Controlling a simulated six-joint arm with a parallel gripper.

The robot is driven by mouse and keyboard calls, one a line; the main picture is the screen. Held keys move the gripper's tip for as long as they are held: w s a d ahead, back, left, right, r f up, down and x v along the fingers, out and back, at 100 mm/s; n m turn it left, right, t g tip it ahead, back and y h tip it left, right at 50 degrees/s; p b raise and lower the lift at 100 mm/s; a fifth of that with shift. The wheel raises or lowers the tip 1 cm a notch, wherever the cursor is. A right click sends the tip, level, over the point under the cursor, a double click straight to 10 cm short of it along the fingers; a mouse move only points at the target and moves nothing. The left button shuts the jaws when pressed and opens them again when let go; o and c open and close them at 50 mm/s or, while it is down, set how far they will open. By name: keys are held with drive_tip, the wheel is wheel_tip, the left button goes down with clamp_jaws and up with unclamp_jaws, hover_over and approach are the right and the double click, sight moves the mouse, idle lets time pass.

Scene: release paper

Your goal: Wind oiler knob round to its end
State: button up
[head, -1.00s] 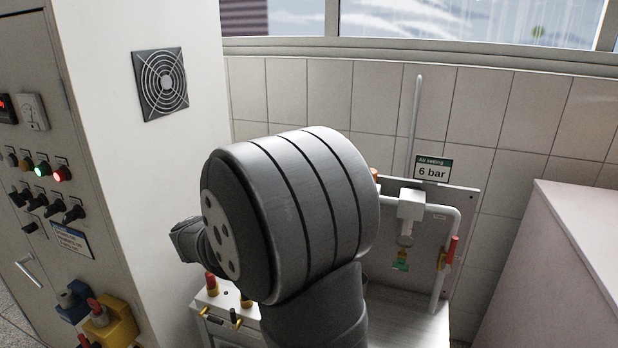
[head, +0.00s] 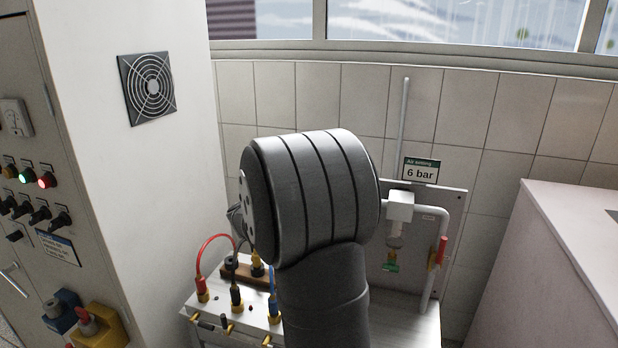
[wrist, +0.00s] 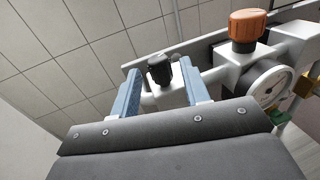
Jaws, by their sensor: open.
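A small black knob (wrist: 160,68), which appears to be the oiler knob, stands on a pale housing in the wrist view. My gripper (wrist: 157,63) is open, with its two blue fingers apart. In the head view my own arm hides the gripper and the knob.
Right of the black knob are a larger orange knob (wrist: 248,28) and a round gauge (wrist: 268,86). The head view shows a white pipe (head: 437,255) with a red handle (head: 438,252), a "6 bar" sign (head: 421,170), and a bench block with cables (head: 205,300).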

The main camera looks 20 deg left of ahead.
drive_tip(key=shift+x, duration=1.6)
drive_tip(key=shift+c, duration=0.2)
clamp_jaws()
drive_tip(key=shift+a+m+g+h, duration=0.1)
drive_tip(key=shift+m+g+h, duration=0.4)
drive_tip(key=shift+m+h, duration=0.65)
drive_tip(key=shift+m+g+h, duration=0.7)
drive_tip(key=shift+m+h, duration=0.05)
drive_tip(key=shift+h, duration=0.5)
drive_tip(key=shift+m+g+h, duration=0.7)
drive_tip(key=shift+h, duration=0.5)
drive_tip(key=shift+o, duration=0.2)
unclamp_jaws()
drive_tip(key=shift+s, duration=0.1)
